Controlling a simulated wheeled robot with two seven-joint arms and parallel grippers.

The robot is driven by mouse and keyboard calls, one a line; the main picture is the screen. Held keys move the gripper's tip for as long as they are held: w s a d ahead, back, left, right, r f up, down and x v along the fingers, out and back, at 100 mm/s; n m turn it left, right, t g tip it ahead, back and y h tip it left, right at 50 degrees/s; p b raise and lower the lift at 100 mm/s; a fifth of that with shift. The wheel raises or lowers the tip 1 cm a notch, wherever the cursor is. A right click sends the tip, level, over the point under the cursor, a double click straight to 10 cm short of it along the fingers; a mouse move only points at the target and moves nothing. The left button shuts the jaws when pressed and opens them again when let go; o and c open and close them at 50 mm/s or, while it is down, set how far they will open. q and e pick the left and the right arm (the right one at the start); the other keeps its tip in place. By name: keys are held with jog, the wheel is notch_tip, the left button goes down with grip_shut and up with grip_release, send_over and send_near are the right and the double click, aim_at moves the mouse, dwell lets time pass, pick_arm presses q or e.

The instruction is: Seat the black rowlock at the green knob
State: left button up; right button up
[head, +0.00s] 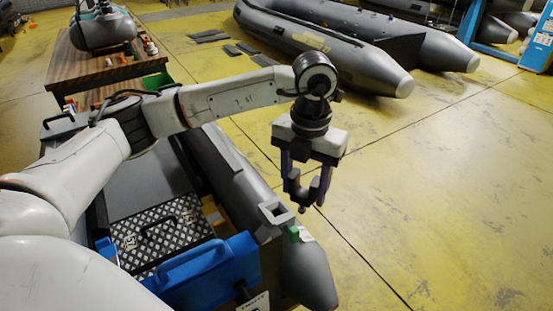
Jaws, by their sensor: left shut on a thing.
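My left gripper (307,197) points down over the outer side of the grey boat tube (308,275). It is shut on the black rowlock (303,196), a small dark piece between the fingertips with a short pin pointing down. The green knob (293,234) sits on the tube, below and slightly left of the rowlock. A grey square block with an opening (273,212) is beside the knob on its left. The rowlock appears apart from the block and knob; its exact height above them is hard to judge. My right gripper is out of view.
A blue case (205,272) and a checker-plate panel (160,235) lie inside the near boat. A wooden table (75,72) stands at the back left. Another grey boat (330,45) lies behind. The yellow floor on the right (450,190) is clear.

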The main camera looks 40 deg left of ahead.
pick_arm(q)
jog(key=a+r+n+p, duration=0.1)
jog(key=a+n, duration=0.6)
jog(key=n, duration=0.3)
jog(key=n+b, duration=0.2)
jog(key=b, duration=0.2)
send_near(277, 200)
jog(key=shift+s+d, duration=0.9)
jog(key=shift+s, duration=0.5)
jog(key=shift+f, duration=0.15)
jog(key=shift+p, duration=0.4)
jog(key=shift+f+b, duration=1)
jog(key=shift+f, duration=0.55)
jog(key=shift+f+b, duration=0.85)
jog(key=shift+f, duration=0.6)
